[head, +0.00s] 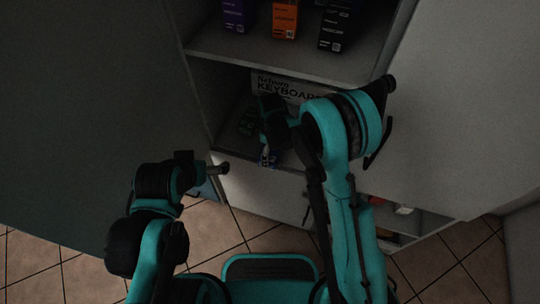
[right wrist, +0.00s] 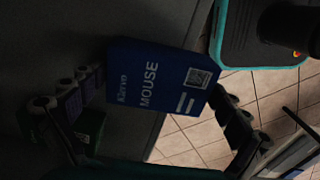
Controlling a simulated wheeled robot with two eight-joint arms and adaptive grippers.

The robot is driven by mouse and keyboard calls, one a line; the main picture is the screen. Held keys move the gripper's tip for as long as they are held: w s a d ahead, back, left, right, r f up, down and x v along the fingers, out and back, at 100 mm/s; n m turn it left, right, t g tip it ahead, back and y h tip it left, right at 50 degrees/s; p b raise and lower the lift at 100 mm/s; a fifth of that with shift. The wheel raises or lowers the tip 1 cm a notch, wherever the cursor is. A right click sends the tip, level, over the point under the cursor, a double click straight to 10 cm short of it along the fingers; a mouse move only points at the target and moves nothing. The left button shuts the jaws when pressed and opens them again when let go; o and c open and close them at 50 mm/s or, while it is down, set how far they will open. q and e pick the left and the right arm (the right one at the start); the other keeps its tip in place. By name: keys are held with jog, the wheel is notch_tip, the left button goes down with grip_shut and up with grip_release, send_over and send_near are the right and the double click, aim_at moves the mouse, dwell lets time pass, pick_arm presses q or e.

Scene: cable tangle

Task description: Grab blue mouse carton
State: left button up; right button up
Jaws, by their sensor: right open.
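The blue mouse carton (right wrist: 160,80) shows large in the right wrist view, with "MOUSE" and a label code on its face. It lies between the spread fingers of my right gripper (right wrist: 155,118), which is open. Whether the fingers touch its sides I cannot tell.
A dark green carton (head: 247,122) stands on the same shelf, left of the right gripper. A white keyboard box (head: 288,86) is behind. Purple (head: 238,15), orange (head: 285,18) and black (head: 335,28) cartons stand on the shelf above. Tiled floor (head: 60,265) lies below.

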jog(key=shift+f, duration=0.4)
jog(key=shift+r, duration=0.1)
jog(key=c, duration=0.9)
jog(key=shift+o, duration=0.2)
jog(key=shift+r, duration=0.15)
